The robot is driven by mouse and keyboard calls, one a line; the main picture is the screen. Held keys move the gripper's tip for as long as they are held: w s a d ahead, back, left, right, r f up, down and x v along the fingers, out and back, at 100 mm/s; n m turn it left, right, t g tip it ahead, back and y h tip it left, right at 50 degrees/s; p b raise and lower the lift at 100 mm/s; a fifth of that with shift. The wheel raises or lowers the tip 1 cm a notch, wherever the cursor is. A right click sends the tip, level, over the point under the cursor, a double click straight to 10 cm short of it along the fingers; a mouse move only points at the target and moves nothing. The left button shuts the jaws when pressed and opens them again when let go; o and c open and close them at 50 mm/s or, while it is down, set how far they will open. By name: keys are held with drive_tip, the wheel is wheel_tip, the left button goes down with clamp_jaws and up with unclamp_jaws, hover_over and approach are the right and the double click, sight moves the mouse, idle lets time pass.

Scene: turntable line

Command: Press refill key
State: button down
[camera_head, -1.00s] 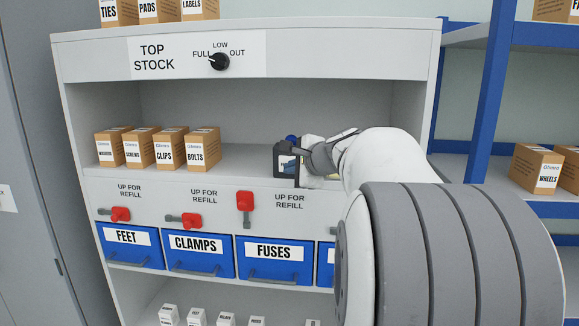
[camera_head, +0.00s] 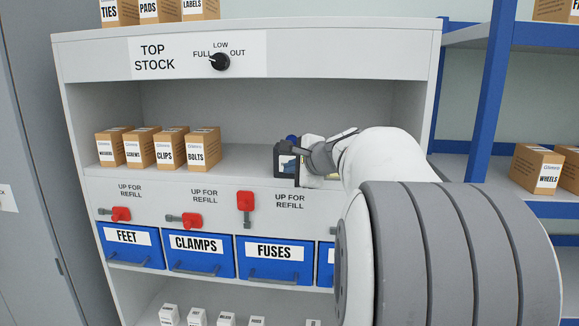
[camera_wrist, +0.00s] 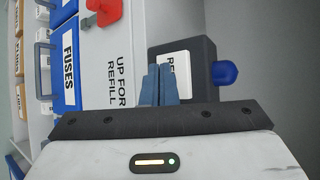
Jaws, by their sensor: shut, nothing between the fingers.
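The refill key is a white square key (camera_wrist: 177,66) on a dark box, its lettering partly hidden, with "RE" showing in the wrist view. The dark box (camera_wrist: 203,50) has a blue knob (camera_wrist: 224,73) on its side. In the head view the box (camera_head: 279,161) stands on the right of the open shelf, partly covered by my arm. My gripper (camera_wrist: 160,70) is shut and empty, its blue fingertips over the near edge of the key. I cannot tell whether they touch it. In the head view the fingertips are hidden.
Several small cartons (camera_head: 203,149) stand on the shelf to the left. Below are red levers (camera_head: 245,201) and blue bins, including FUSES (camera_head: 274,273). A TOP STOCK dial (camera_head: 219,62) sits on the upper panel. The shelf between cartons and box is clear.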

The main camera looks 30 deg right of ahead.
drive_tip(key=shift+w+d, duration=0.2)
drive_tip(key=shift+w, duration=0.1)
drive_tip(key=shift+s, duration=0.15)
drive_tip(key=shift+s+a+b, duration=0.15)
drive_tip(key=shift+s+b, duration=0.05)
drive_tip(key=shift+b, duration=0.1)
idle(0.3)
drive_tip(key=s+a+b, duration=0.1)
drive_tip(key=s+a, duration=0.2)
drive_tip(key=s, duration=0.2)
drive_tip(key=shift+a, duration=0.25)
